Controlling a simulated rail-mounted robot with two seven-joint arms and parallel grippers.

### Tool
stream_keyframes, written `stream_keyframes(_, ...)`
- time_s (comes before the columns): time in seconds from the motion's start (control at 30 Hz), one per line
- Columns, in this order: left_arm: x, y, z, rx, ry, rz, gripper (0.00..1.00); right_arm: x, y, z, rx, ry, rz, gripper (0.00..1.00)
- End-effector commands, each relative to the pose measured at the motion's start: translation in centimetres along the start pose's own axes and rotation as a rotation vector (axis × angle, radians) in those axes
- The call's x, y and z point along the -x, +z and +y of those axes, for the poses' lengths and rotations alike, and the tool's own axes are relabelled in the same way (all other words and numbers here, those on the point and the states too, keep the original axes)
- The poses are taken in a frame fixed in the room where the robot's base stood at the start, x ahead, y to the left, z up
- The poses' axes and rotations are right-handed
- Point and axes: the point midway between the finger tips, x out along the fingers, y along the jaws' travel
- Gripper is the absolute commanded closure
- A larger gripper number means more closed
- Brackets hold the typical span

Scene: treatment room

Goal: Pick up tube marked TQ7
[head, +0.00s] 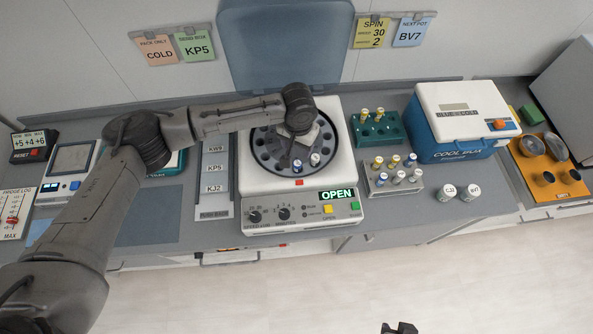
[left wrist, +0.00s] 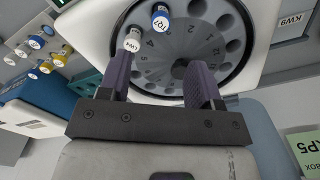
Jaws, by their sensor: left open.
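The tube marked TQ7 (left wrist: 160,20) has a white top with a blue band and stands in a hole of the open centrifuge's rotor (left wrist: 212,62). In the head view this blue-banded tube (head: 297,165) is at the rotor's front. A second white-topped tube (left wrist: 133,41) stands beside it, its label hard to read; it also shows in the head view (head: 315,159). My left gripper (left wrist: 162,70) is open and empty above the rotor, its left finger close to the second tube. It also shows in the head view (head: 287,155). Only a dark tip of my right gripper (head: 400,328) shows.
The centrifuge lid (head: 285,45) stands raised behind. A green rack (head: 378,133) and a grey rack (head: 393,181) with several tubes stand to the right. A label strip (head: 213,183) lies left.

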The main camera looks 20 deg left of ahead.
Motion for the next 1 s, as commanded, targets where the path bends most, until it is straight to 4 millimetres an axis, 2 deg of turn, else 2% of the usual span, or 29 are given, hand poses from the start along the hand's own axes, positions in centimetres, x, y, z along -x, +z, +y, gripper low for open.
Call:
stream_keyframes(0.1,-2.2,0.1,0.0,0.001,-0.002,-0.003,0.42,0.2,-0.1,-0.2,-0.003,-0.004,0.0,0.57)
stream_keyframes(0.3,-5.2,0.0,0.1,-0.003,-0.001,-0.002,0.42,0.3,0.0,-0.3,-0.006,-0.008,-0.002,0.57)
stream_keyframes(0.67,-7.4,-0.1,0.0,-0.003,-0.002,0.0,0.42,0.6,-0.1,-0.5,-0.011,-0.012,-0.003,0.57)
stream_keyframes(1.0,-11.5,-0.3,-0.2,-0.002,-0.002,-0.001,0.42,1.1,-0.2,-0.4,-0.009,-0.011,-0.003,0.57)
